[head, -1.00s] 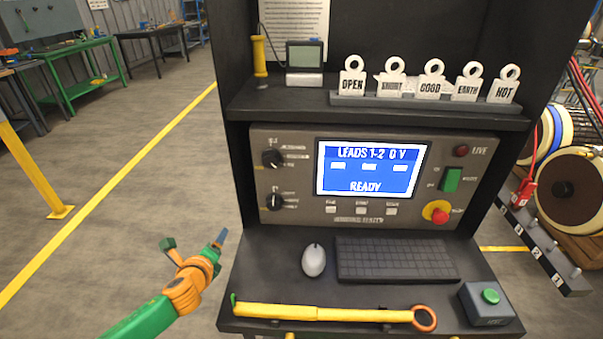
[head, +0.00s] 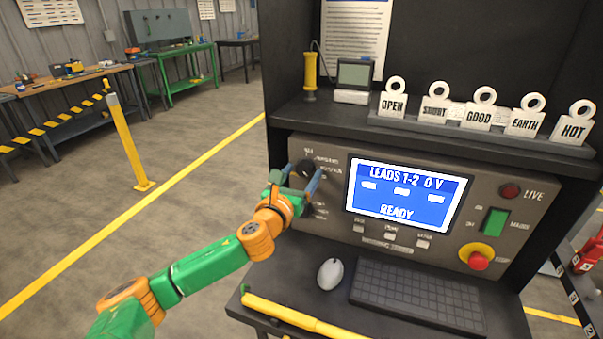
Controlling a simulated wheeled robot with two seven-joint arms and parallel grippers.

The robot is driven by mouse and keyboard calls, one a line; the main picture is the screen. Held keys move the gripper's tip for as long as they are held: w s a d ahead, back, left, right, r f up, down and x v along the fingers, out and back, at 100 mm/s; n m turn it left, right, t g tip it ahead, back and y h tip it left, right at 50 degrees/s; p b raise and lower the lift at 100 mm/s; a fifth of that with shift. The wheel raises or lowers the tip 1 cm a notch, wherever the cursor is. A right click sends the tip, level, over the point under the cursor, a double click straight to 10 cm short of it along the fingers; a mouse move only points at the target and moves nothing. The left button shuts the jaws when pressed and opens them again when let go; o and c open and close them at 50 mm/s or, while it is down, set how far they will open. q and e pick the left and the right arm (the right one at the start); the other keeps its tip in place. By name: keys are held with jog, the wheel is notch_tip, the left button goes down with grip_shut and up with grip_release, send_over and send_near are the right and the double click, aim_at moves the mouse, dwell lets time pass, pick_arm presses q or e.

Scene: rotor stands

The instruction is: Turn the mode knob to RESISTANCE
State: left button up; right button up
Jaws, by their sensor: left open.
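The tester panel (head: 430,175) has two black knobs at its left side. The upper knob (head: 306,167) shows just beyond my left gripper's fingertips, with small labels around it too blurred to read surely. The lower knob is largely hidden behind my gripper. Which knob is the mode knob I cannot tell. My left gripper (head: 296,174) is open, its two fingers apart in front of the upper knob; whether they touch it I cannot tell. The screen (head: 406,195) reads LEADS 1-2 0 V and READY. My right gripper is not in view.
A mouse (head: 330,273) and keyboard (head: 419,292) lie on the shelf below, with a yellow-handled tool (head: 298,319) at its front edge. A red button (head: 478,261) sits at the panel's lower right. White tags (head: 478,112) stand on the shelf above.

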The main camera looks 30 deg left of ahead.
pick_arm(q)
jog(key=shift+a, duration=0.2)
jog(key=shift+c, duration=1.1)
grip_shut()
jog(key=shift+n, duration=0.4)
jog(key=n+p, duration=0.1)
jog(key=n, duration=0.1)
jog(key=shift+n, duration=0.4)
jog(key=n+p, duration=0.1)
jog(key=n, duration=0.4)
jog(key=shift+d+r, duration=0.1)
jog(key=n, duration=0.5)
jog(key=shift+p, duration=0.35)
jog(key=shift+n+p, duration=0.4)
jog(key=shift+n, duration=1.7)
